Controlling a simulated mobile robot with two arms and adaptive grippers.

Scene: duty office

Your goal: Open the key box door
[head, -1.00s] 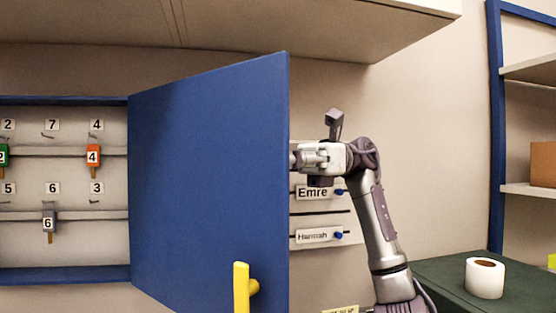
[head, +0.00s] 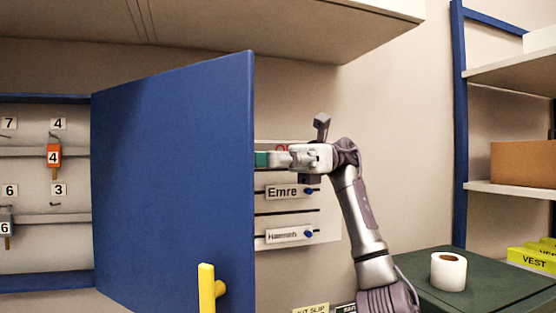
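The key box door (head: 172,190) is a blue panel that stands swung open, hinged on its left side. Its yellow handle (head: 208,289) is low near the free edge. Left of the door, the key box (head: 40,282) shows its inside with numbered hooks and tagged keys. My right gripper (head: 268,159) is just right of the door's free edge, in front of the wall board and apart from the handle. A small green piece shows at its tips, partly behind the door edge; I cannot tell whether it is held. My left gripper is not in view.
A name board (head: 286,212) with "Emre" hangs on the wall behind the door. A white roll (head: 448,271) stands on a dark green counter (head: 470,295) at right. A blue-framed shelf (head: 460,140) holds a cardboard box (head: 520,163). A cabinet (head: 250,25) overhangs above.

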